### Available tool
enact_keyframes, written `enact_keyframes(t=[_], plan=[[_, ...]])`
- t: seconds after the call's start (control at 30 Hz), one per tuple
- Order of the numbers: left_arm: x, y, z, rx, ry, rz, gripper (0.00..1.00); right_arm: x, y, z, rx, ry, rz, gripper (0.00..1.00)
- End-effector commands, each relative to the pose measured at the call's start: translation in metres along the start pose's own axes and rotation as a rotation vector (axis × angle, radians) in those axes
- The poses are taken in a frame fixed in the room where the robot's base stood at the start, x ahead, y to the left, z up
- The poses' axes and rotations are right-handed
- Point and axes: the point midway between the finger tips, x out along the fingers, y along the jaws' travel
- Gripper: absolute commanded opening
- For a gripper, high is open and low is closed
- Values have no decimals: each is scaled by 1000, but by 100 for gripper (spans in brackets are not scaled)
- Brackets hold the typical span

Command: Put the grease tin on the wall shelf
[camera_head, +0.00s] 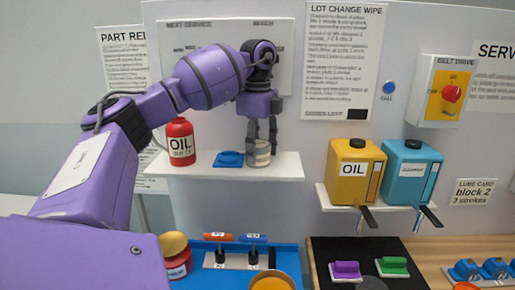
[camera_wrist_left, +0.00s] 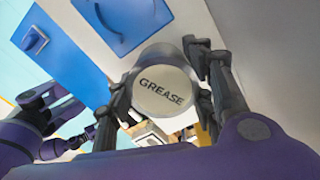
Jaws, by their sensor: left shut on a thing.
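The grease tin (camera_head: 260,155) is a short grey-beige can at the right part of the white wall shelf (camera_head: 200,170). It looks upright, with its base at the shelf top; whether it bears on the shelf is hard to tell. My left gripper (camera_head: 262,148) reaches down from above and is shut on the tin, its dark fingers on either side. In the left wrist view the tin's round lid (camera_wrist_left: 165,92), marked GREASE, sits between the fingers. A purple arm with dark parts at the left of that view may be my right one; its jaws are not clear.
A red oil bottle (camera_head: 181,142) and a flat blue item (camera_head: 229,159) stand on the shelf left of the tin. Yellow (camera_head: 353,172) and blue (camera_head: 409,173) dispensers stand on another shelf to the right. A blue tray (camera_head: 206,275) with tools lies below.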

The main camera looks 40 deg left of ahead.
Motion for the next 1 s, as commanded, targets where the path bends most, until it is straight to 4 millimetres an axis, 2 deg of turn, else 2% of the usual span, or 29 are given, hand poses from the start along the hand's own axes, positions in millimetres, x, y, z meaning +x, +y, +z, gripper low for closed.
enact_keyframes(t=[0.03, 0.17, 0.47, 0.57, 0.73, 1.0], plan=[[0, 0, 0, 0, 0, -1, 52, -1, 1, 3, -1, -5, 1, 40], [0, 0, 0, 0, 0, 0, 67, -3, 2, 7, -4, -12, 2, 40], [-1, 0, 0, 0, 0, -1, 67, -2, 2, 6, -6, -10, 1, 40], [-6, -1, -1, 0, 1, -3, 67, -1, 2, 6, -6, -10, 0, 40], [-34, -1, -1, 0, 3, -4, 67, 2, 1, 8, -5, -12, 0, 40], [-97, 1, 0, 0, 5, -13, 67, -1, -1, -26, -1, 41, -3, 40]])
